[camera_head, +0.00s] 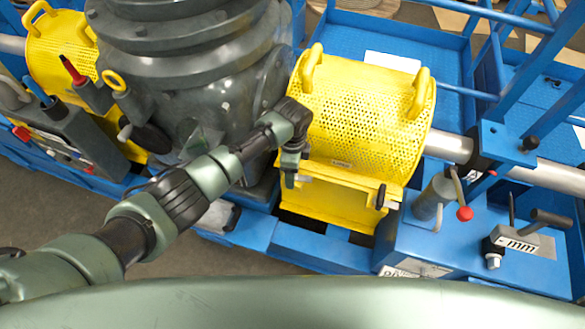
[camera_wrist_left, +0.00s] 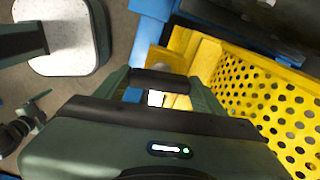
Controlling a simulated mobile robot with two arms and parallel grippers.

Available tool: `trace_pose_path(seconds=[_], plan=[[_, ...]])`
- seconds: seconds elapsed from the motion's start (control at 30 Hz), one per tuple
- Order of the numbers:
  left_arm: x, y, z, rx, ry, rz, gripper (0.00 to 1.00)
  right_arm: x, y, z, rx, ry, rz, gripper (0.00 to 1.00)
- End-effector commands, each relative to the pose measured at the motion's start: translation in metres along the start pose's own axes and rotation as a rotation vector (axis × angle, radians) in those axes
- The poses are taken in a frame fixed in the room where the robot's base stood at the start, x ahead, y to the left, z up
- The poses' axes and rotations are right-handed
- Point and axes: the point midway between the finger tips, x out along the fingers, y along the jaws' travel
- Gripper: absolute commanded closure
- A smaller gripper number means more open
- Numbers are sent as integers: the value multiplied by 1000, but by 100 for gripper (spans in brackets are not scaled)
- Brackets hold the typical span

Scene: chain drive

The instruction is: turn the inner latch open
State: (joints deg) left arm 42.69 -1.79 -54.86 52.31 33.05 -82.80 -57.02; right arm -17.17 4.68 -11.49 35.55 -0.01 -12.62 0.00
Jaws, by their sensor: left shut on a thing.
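The yellow perforated guard (camera_head: 350,115) covers the shaft at the centre of the head view; its perforated side also shows in the wrist view (camera_wrist_left: 265,100). The inner latch (camera_head: 304,179) is at the guard's lower left edge, mostly hidden by my left gripper (camera_head: 290,180). That gripper is shut on the latch; in the wrist view (camera_wrist_left: 160,88) a dark bar lies across the jaws. How far the latch is turned cannot be told. A second latch (camera_head: 381,197) with a dark handle sits at the guard's lower right. My right gripper is not in view.
A large dark grey machine housing (camera_head: 200,75) stands left of the guard, close to my left arm. Blue framework (camera_head: 310,250) surrounds the guard. A lever with a red knob (camera_head: 464,213) and a hammer-like tool (camera_head: 540,222) are at the right.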

Motion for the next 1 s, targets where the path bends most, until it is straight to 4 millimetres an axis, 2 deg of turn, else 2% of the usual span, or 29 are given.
trace_pose_path(seconds=[0.4,0.9,0.93,1.0], plan=[[0,0,0,156,1,1,71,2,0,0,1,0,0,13],[0,0,0,172,0,0,71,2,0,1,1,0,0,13],[0,0,0,172,0,0,23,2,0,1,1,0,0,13],[0,0,0,172,0,0,9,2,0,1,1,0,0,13]])
